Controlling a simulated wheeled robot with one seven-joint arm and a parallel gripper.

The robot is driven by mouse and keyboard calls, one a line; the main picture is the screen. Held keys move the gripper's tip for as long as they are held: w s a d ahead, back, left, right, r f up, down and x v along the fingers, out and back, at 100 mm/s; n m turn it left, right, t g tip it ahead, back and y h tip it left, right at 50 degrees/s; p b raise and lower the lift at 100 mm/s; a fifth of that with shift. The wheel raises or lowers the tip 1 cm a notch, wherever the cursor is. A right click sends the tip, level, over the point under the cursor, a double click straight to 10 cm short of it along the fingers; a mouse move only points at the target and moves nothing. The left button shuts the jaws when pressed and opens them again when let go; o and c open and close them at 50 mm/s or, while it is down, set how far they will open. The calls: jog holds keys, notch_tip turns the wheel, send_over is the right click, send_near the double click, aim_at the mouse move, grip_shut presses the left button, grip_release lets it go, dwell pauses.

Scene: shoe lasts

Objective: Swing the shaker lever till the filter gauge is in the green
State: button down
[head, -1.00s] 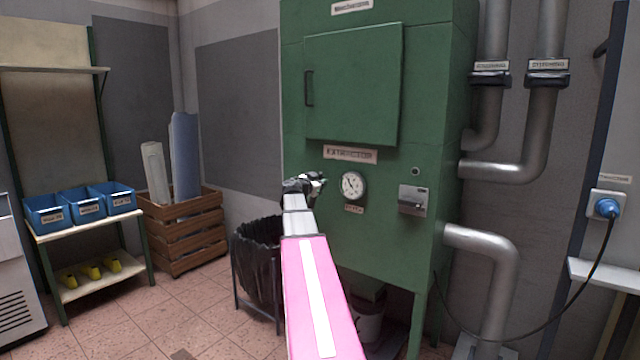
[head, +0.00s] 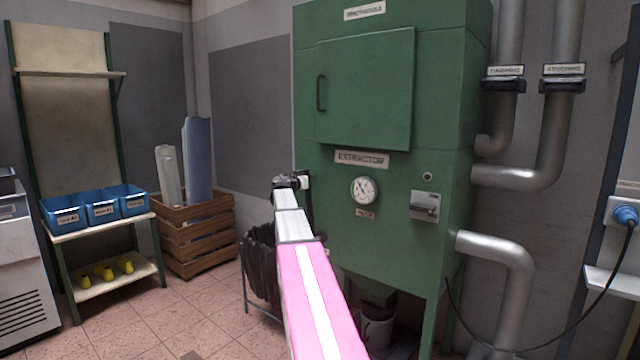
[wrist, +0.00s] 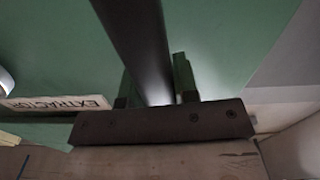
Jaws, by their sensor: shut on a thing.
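The green extractor cabinet (head: 365,90) stands in front of me. Its round white gauge (head: 364,190) has a dark needle, but it is too small to tell where the green zone lies. My gripper (head: 299,182) is at the cabinet's left edge, left of the gauge. In the wrist view my gripper (wrist: 155,98) is shut on a dark bar, the shaker lever (wrist: 135,35), which runs between the fingers. In the head view the lever (head: 309,205) is a thin dark strip mostly hidden by my arm.
A black-bagged bin (head: 261,265) stands below my arm, left of the cabinet. A grey switch box (head: 425,206) is right of the gauge. Metal pipes (head: 505,255) run at the right. A wooden crate (head: 195,235) and a shelf with blue bins (head: 103,211) are at the left.

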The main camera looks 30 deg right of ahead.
jog(key=shift+w+a+f+n, duration=0.2)
jog(key=shift+w+a+n, duration=0.2)
jog(key=shift+w, duration=0.5)
jog(key=shift+w+a+f+n, duration=0.2)
jog(key=shift+w+a+n, duration=0.2)
jog(key=shift+w, duration=0.45)
jog(key=shift+w+a+f+n, duration=0.25)
jog(key=shift+w+n, duration=0.25)
jog(key=shift+w, duration=0.4)
jog(key=c, duration=0.9)
grip_release()
jog(key=shift+w+a, duration=0.1)
jog(key=shift+w, duration=0.05)
jog(key=v, duration=1.1)
jog(key=shift+f, duration=0.15)
